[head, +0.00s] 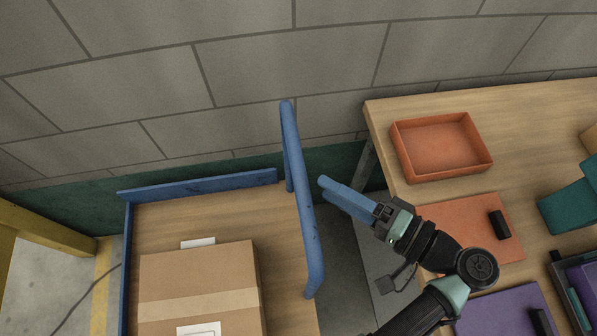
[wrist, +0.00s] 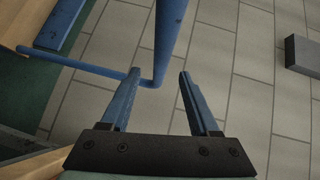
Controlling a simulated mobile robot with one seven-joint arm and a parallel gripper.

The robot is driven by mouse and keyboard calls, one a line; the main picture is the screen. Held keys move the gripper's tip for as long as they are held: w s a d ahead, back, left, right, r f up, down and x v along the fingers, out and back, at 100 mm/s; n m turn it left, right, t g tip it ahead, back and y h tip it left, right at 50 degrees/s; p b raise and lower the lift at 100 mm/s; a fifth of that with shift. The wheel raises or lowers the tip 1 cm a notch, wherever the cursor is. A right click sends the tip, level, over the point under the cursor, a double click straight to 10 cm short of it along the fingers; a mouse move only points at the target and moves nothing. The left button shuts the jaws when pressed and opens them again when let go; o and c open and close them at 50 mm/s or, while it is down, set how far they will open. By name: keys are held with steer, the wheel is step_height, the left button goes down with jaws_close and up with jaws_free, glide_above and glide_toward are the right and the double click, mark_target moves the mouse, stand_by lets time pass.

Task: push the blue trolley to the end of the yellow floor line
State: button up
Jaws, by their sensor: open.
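The blue trolley (head: 197,184) stands against the wall at the left in the head view, with a wooden deck and a tall blue push handle (head: 301,205) on its right side. A taped cardboard box (head: 198,285) rests on the deck. My gripper (head: 325,190) is just right of the handle, apart from it in the head view.
A wooden table (head: 384,108) stands at the right with an orange tray (head: 440,148), orange and purple mats, and teal items. A yellow frame (head: 45,232) stands at the far left. A narrow floor gap lies between trolley and table.

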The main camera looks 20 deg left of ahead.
mark_target(298, 172)
steer(key=b+x, duration=0.1)
steer(key=x, duration=0.6)
steer(key=shift+a, duration=0.4)
steer(key=shift+c, duration=0.4)
jaws_close()
stand_by(0.6)
